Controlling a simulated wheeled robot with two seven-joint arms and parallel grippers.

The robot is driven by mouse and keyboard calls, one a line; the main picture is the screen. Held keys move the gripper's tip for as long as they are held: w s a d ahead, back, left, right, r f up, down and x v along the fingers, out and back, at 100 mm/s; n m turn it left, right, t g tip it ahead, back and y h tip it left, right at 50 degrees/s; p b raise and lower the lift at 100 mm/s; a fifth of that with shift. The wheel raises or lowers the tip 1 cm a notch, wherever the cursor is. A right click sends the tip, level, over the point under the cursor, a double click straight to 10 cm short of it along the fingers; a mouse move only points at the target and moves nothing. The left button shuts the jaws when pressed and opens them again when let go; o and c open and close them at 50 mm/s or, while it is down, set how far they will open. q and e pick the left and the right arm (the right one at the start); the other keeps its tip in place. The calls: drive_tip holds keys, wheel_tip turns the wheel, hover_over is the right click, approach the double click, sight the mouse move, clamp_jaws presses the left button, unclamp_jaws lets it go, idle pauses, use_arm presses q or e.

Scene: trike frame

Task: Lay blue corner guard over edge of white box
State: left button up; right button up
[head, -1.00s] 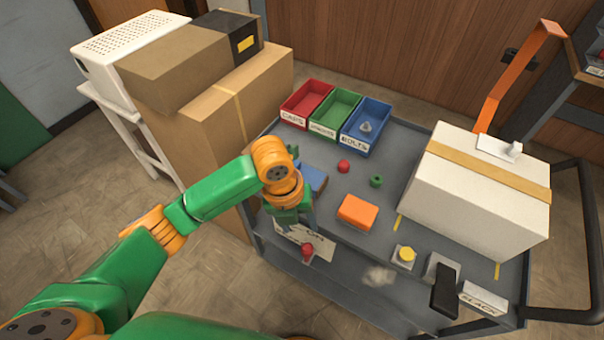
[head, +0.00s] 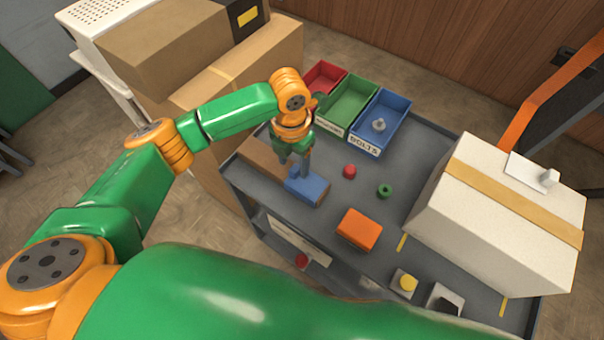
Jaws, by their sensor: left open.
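The blue corner guard (head: 312,189) lies at the near left of the grey cart top, against the end of a brown block (head: 262,164). My left gripper (head: 296,176) points down right over the guard with its jaws open. The fingers hide part of the guard, and I cannot tell whether they touch it. The white box (head: 485,215), with a tan strap across its top, stands on the right side of the cart. My right gripper is not in view.
Red, green and blue bins (head: 378,122) stand at the cart's back. A red cap (head: 349,171), a green ring (head: 384,191), an orange block (head: 359,229) and a yellow button (head: 407,283) lie between guard and box. An orange strip (head: 550,90) rises behind the box.

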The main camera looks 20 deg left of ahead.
use_arm(q)
wheel_tip(320, 180, down, 2)
drive_tip(key=shift+f, duration=0.2)
drive_tip(key=shift+w+f, duration=0.2)
drive_tip(key=shift+w, duration=0.05)
drive_tip(key=shift+s+r, duration=0.1)
drive_tip(key=shift+s, duration=0.05)
clamp_jaws()
